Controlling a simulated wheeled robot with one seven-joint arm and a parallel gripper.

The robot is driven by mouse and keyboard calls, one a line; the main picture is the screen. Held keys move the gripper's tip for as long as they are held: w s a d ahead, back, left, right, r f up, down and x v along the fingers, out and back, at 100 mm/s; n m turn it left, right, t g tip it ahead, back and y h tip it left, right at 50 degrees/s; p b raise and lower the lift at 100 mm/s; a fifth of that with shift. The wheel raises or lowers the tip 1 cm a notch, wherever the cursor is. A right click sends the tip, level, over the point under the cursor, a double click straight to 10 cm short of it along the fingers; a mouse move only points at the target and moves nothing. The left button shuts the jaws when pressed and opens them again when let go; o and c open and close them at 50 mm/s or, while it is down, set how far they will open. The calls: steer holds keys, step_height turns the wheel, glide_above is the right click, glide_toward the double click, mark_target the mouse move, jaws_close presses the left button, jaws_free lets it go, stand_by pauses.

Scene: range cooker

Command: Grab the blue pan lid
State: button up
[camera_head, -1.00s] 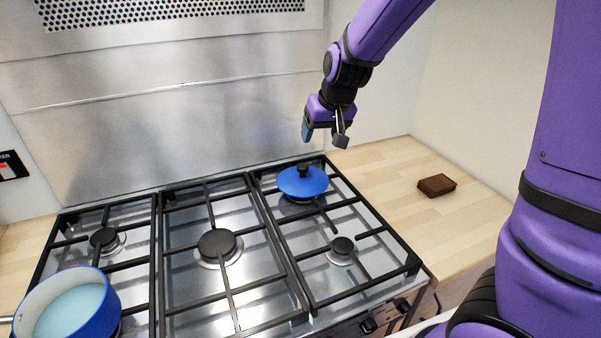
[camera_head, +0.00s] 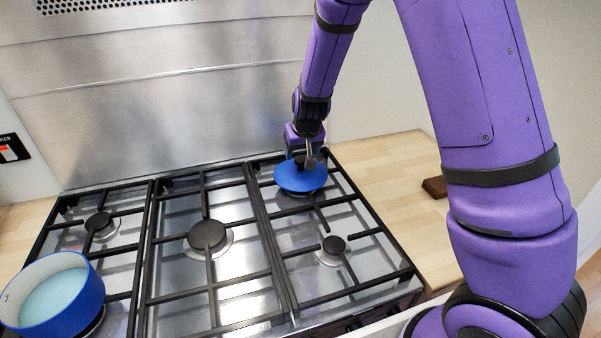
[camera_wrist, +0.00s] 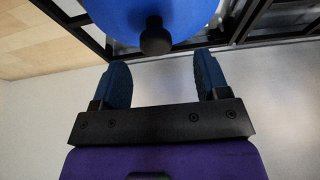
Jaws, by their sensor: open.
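The blue pan lid (camera_head: 300,178) lies on the back right burner grate of the cooker. Its black knob (camera_wrist: 155,38) shows at the top of the wrist view, on the blue lid (camera_wrist: 190,14). My gripper (camera_head: 305,160) is just above the lid, at the knob, in the head view. In the wrist view my gripper (camera_wrist: 160,75) is open, with two blue finger pads wide apart. The knob is a little beyond the fingertips, roughly in line with the gap between them. Nothing is held. In the head view the gripper partly hides the knob.
A blue pan (camera_head: 55,295) stands on the front left burner. Black grates (camera_head: 264,240) cover the cooktop. A brown block (camera_head: 435,187) lies on the wooden counter (camera_head: 385,165) at the right, partly hidden by my arm. A steel backsplash (camera_head: 160,110) rises behind.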

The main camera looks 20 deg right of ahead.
mark_target(301, 158)
steer(key=shift+d+x, duration=0.15)
steer(key=shift+x, duration=1.2)
steer(key=shift+d+x, duration=0.1)
steer(key=shift+x, duration=1.3)
steer(key=shift+r, duration=0.1)
steer(key=c, duration=1.1)
